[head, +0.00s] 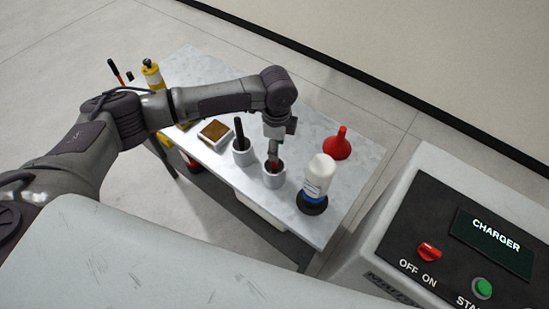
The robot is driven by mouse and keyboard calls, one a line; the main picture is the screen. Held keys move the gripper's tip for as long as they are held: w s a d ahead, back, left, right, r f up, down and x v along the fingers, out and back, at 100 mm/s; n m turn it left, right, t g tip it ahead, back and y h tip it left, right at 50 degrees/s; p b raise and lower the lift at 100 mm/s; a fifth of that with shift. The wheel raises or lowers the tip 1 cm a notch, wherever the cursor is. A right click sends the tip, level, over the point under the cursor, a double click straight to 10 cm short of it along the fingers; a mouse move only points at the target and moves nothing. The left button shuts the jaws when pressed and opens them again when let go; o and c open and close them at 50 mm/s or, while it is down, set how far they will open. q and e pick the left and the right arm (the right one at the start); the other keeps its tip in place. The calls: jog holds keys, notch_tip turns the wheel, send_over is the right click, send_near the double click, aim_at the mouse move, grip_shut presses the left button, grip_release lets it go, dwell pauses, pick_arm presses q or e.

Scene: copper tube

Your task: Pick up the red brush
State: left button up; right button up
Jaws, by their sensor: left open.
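A small piece of red, which looks like the red brush (273,166), shows in the mouth of a light grey cup (274,181) on the table. Most of the brush is hidden by the cup and my gripper. My left gripper (273,158) points down right at the cup's mouth, at the brush's top. It is open; whether its fingers touch the brush I cannot tell. My right gripper is not in the head view.
A second cup (243,158) with a black-handled tool stands just left. A white bottle (319,178) on a black base stands close right, a red funnel (337,144) behind it. A brown-topped box (215,132) lies left. A charger (460,240) stands at right. The table's (345,205) front edge is near.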

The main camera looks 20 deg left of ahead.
pick_arm(q)
notch_tip(320, 180, down, 3)
jog(key=shift+s+a+f, duration=0.1)
jog(key=shift+f, duration=0.1)
jog(key=shift+c, duration=1.3)
jog(key=c, duration=0.5)
grip_shut()
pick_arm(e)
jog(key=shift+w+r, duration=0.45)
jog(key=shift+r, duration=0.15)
